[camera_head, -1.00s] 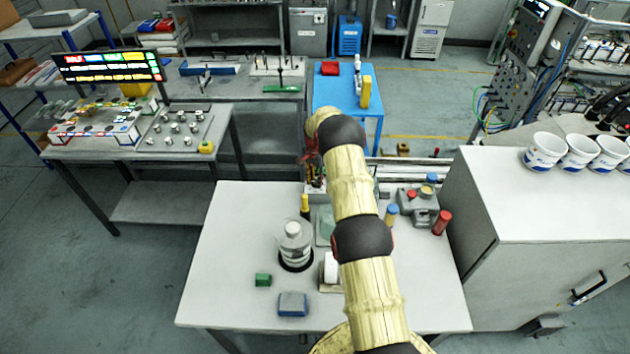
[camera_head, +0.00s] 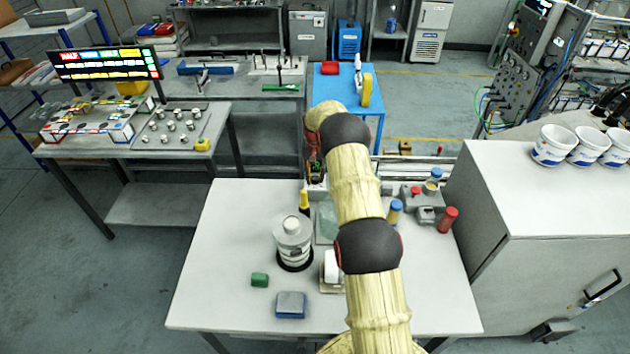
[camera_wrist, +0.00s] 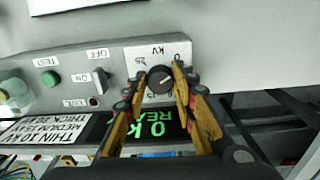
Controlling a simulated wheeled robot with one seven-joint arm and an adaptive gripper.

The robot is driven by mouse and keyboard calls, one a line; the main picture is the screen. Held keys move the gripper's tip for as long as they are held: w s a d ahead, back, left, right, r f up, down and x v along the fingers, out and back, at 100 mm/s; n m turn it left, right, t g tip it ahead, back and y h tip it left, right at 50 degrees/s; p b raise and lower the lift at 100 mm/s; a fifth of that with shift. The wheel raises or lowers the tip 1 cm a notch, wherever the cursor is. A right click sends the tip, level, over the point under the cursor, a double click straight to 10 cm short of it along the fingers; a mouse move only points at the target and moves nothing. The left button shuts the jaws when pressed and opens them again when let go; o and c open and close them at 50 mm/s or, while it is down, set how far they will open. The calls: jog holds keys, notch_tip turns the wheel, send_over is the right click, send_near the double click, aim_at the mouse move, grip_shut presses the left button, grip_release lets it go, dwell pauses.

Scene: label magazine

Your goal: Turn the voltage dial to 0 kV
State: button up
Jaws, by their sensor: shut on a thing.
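The voltage dial (camera_wrist: 160,80) is a dark round knob on a white plate marked KV, 25 and 0, set in a grey panel (camera_wrist: 120,62). In the wrist view the panel's writing appears upside down. My gripper (camera_wrist: 160,74) has its two orange fingers on either side of the dial, shut on it. A green-lit display (camera_wrist: 150,126) beneath the dial shows a 0 and partly hidden letters; the fingers cover some of it. The knob's exact pointer position is hard to read.
In the wrist view, an ON/OFF lever switch (camera_wrist: 100,78) and a green TEST button (camera_wrist: 13,87) sit left of the dial. In the head view, a white table (camera_head: 230,240) holds a white canister (camera_head: 292,240), a blue block (camera_head: 290,305) and a red cylinder (camera_head: 449,218).

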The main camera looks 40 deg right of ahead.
aim_at(316, 178)
jog(key=shift+n+b, duration=0.6)
jog(key=shift+n, duration=0.7)
jog(key=o, duration=1.2)
jog(key=shift+d, duration=0.1)
jog(key=shift+c, duration=0.2)
jog(key=shift+f, duration=0.1)
notch_tip(316, 178, up, 12)
jog(key=shift+d, duration=0.15)
jog(key=shift+s, duration=0.1)
